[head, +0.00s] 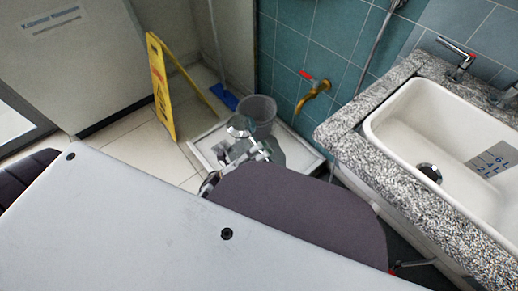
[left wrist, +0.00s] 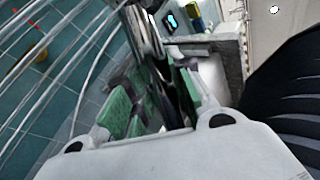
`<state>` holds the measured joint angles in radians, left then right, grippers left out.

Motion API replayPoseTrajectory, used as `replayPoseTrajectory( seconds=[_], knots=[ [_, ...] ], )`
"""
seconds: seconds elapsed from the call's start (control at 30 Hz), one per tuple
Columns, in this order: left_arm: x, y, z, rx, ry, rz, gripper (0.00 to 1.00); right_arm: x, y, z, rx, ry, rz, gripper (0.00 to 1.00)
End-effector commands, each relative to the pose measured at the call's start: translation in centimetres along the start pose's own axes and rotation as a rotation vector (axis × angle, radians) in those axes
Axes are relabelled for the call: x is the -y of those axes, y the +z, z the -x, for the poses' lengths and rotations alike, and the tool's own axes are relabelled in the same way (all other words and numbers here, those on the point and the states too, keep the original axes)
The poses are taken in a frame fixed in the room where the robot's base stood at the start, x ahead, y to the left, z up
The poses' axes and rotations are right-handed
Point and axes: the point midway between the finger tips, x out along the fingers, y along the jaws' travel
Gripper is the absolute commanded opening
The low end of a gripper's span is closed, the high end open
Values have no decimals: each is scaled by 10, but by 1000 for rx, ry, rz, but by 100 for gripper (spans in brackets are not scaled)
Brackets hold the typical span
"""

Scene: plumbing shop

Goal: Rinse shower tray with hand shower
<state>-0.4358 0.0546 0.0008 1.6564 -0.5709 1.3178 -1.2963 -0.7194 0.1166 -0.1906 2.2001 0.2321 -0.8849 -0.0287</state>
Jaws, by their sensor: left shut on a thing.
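The white shower tray (head: 310,158) stands on the floor against the teal tiled wall, with grey patches on its bottom. My left gripper (head: 256,152) is over the tray, partly hidden behind my own arm. It is shut on the hand shower (head: 240,127), whose round chrome head shows just beyond the fingers, above the tray. In the left wrist view the green-padded fingers (left wrist: 152,108) close around a dark, shiny part; its outline is hard to make out. My right gripper does not show.
A grey bucket (head: 258,114) stands in the tray's back corner. A brass tap with red handle (head: 314,88) juts from the wall. A yellow floor sign (head: 160,88) and blue broom (head: 223,96) are left; a granite-edged sink (head: 425,125) is right.

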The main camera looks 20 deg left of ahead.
Motion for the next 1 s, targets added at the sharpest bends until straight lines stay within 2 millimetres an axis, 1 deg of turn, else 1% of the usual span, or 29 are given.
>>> replayPoseTrajectory(
  seconds=[0.23, 0.6, 1.0],
  knots=[
    [2, -6, -2, 0, -1, 1, 0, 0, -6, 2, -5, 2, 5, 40],
    [5, -14, -5, 0, -1, 0, 0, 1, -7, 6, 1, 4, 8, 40],
    [5, -16, -5, 0, -2, 0, 0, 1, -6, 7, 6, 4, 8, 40]
  ],
)
